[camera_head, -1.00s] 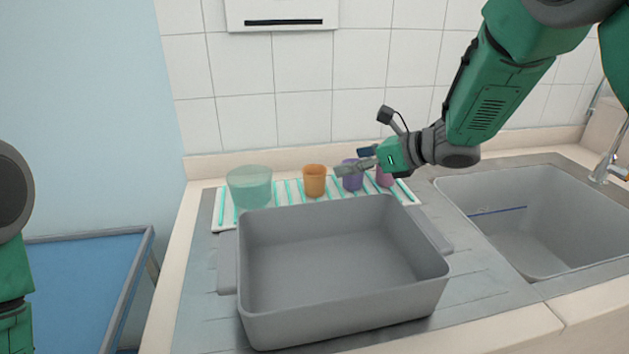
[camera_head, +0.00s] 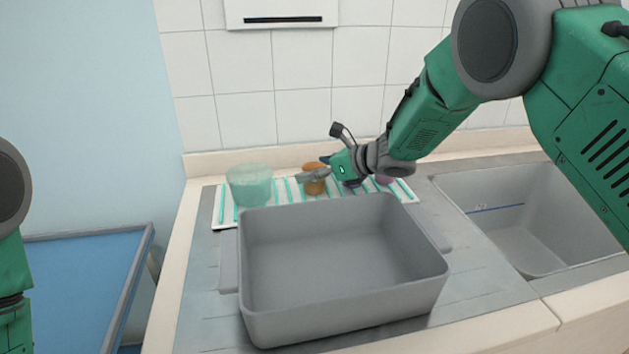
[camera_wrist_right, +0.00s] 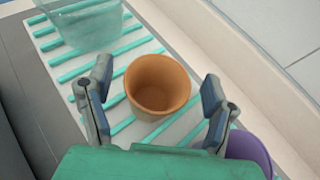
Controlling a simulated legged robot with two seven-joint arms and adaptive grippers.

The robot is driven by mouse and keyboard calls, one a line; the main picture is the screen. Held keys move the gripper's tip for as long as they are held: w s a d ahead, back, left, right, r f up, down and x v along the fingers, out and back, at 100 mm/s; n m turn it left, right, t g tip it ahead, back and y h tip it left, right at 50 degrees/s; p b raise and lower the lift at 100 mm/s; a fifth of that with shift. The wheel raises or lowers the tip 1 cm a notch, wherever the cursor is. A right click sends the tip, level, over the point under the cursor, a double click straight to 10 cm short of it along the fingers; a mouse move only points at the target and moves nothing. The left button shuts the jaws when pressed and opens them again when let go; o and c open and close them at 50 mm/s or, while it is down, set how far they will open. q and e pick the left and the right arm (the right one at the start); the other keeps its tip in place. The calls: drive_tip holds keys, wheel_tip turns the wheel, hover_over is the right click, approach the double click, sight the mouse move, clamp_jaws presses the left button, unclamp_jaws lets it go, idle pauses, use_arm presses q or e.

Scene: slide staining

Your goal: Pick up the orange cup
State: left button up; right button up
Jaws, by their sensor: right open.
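The orange cup (camera_head: 314,186) stands upright on the striped mat behind the grey tub, partly hidden by my right gripper (camera_head: 312,174) in the head view. In the right wrist view the orange cup (camera_wrist_right: 157,84) is seen from above, its opening empty. The two fingers of my right gripper (camera_wrist_right: 155,92) are open, one on each side of the cup, with gaps between them and its wall. I cannot tell how far the fingertips are above the mat. Of my left arm only a part shows at the left edge; its gripper is out of view.
A clear teal beaker (camera_head: 249,186) stands left of the cup. A purple cup (camera_wrist_right: 247,150) is close to the right finger. The grey tub (camera_head: 343,316) stands in front of the striped mat (camera_head: 224,212). A sink (camera_head: 500,225) is at right.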

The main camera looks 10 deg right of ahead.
drive_tip(key=shift+a, duration=0.15)
drive_tip(key=c, duration=1)
drive_tip(key=shift+o, duration=0.2)
drive_tip(key=shift+r, duration=0.1)
